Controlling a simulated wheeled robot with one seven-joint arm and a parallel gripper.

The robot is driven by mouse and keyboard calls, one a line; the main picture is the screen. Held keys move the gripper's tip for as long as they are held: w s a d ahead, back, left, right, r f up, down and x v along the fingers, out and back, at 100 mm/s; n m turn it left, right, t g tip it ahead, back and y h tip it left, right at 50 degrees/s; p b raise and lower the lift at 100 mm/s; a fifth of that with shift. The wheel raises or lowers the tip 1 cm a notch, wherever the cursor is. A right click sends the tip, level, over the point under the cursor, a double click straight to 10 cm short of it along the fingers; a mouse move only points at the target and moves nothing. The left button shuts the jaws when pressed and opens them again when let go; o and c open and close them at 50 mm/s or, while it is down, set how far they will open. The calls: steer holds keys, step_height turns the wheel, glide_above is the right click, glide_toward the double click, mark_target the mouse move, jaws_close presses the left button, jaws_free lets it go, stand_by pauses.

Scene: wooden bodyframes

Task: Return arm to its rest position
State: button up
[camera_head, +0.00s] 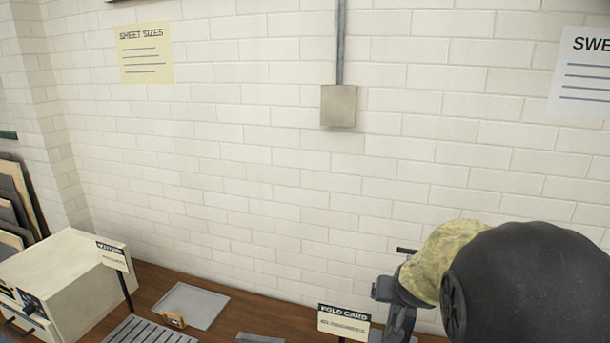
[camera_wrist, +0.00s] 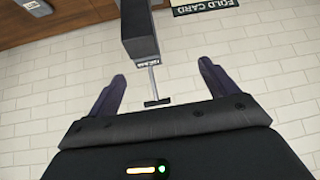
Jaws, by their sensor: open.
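My gripper (camera_wrist: 160,82) shows in the wrist view, with its two dark fingers spread wide apart and nothing held between them. The wrist picture is upside down, with the bench along its top. A dark upright device (camera_wrist: 139,30) with a thin rod and a T-shaped handle (camera_wrist: 158,102) shows beyond the fingers; the handle appears between them, and the distance cannot be told.
A brown bench (camera_head: 150,287) runs below a white brick wall (camera_head: 230,140). On it stand a cream cabinet (camera_head: 75,270), a grey plate (camera_head: 192,304), a slotted rack (camera_head: 150,330) and a FOLD CARD sign (camera_head: 343,322). A grey box (camera_head: 338,105) hangs on the wall.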

steer(key=s+a+f+n+g+b, duration=0.1)
steer(key=s+a+f+g+b, duration=0.1)
steer(key=s+f, duration=0.5)
steer(key=s+a+f+n+g+y+b, duration=0.1)
steer(key=s+a+f+n+g+b, duration=0.1)
steer(key=s+a+f, duration=0.3)
steer(key=s+f+g+b, duration=0.1)
steer(key=s+f, duration=0.2)
steer(key=s, duration=0.2)
steer(key=shift+s+y+b, duration=0.2)
steer(key=shift+y+b, duration=0.1)
steer(key=shift+b, duration=0.1)
